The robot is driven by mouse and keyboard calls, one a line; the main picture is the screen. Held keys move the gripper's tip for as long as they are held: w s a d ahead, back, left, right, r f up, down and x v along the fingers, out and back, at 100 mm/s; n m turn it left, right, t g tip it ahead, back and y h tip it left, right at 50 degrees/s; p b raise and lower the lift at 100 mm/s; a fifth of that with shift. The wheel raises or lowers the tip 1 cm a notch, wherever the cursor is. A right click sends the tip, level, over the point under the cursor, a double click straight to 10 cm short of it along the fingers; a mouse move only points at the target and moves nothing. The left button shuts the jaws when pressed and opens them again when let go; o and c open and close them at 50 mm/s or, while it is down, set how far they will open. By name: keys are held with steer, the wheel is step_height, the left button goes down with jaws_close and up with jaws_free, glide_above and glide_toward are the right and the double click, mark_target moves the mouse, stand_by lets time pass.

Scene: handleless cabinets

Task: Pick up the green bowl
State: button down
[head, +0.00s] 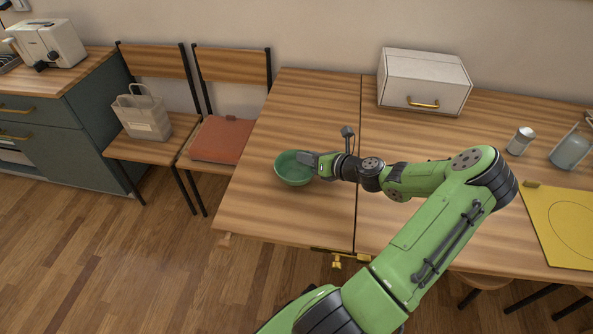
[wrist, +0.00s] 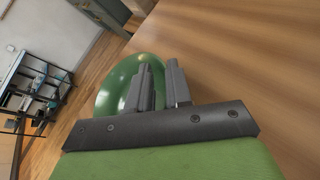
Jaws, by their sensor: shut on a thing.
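The green bowl (head: 291,172) is upright at the left part of the wooden table. My gripper (head: 309,160) reaches it from the right and is shut on the bowl's right rim. In the wrist view the bowl (wrist: 117,92) lies ahead and to the left, with its wall between the two dark fingers (wrist: 160,85). The fingers hide part of the rim. I cannot tell whether the bowl's base touches the table.
The wooden table (head: 270,125) is clear around the bowl. A white box with a gold handle (head: 424,82) stands at the back. A shaker (head: 521,141), a glass jar (head: 571,149) and a yellow board (head: 563,226) are on the right. Two chairs (head: 150,147) stand left of the table.

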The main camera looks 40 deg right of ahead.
step_height(320, 180, up, 10)
steer(key=p, duration=0.5)
